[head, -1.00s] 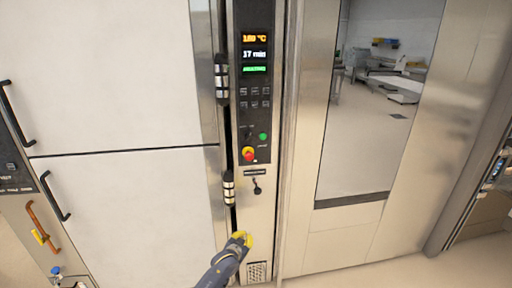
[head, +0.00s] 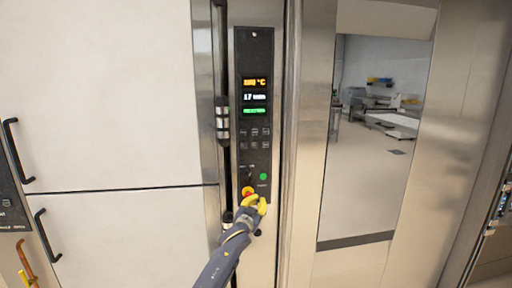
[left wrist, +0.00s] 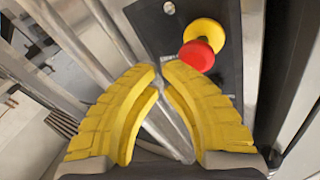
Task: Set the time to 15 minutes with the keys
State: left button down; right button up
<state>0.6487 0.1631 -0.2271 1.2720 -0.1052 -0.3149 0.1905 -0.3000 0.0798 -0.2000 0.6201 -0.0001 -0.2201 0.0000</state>
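The control panel (head: 266,68) is a tall black strip on the steel post. Its display (head: 254,97) reads about 180 °C in orange and 17 min in white, with a green line below. Two rows of small dark keys (head: 254,138) sit under the display; their labels are too small to read. My left gripper (head: 260,203) is at the panel's lower end, below the keys and beside the red stop button (head: 247,190). In the left wrist view its yellow fingers (left wrist: 159,68) have their tips nearly together, with nothing between them. My right gripper is not in view.
A green button (head: 263,177) sits above my gripper. The red stop button with its yellow collar is close ahead in the left wrist view (left wrist: 197,55). White oven doors (head: 100,100) stand left, a steel door with a tall window (head: 375,150) right.

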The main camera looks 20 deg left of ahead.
aim_at(255, 145)
pick_arm(q)
jog(key=s+d+r+t, duration=0.1)
jog(key=s+r+t, duration=0.1)
jog(key=r, duration=0.9)
jog(key=s+d+r+n+t+h, duration=0.1)
jog(key=s+d+r, duration=0.1)
jog(key=r, duration=1)
jog(key=shift+d+t, duration=0.2)
jog(key=shift+t, duration=0.2)
jog(key=shift+w+a, duration=0.6)
jog(key=shift+w, duration=0.7)
jog(key=shift+w+a, duration=0.65)
jog(key=shift+w, duration=0.7)
jog(key=shift+w+a, duration=0.6)
jog(key=shift+w, duration=0.7)
jog(key=shift+w+a, duration=0.1)
jog(key=shift+w, duration=0.1)
jog(key=shift+w+a, duration=0.1)
jog(key=shift+w, duration=0.1)
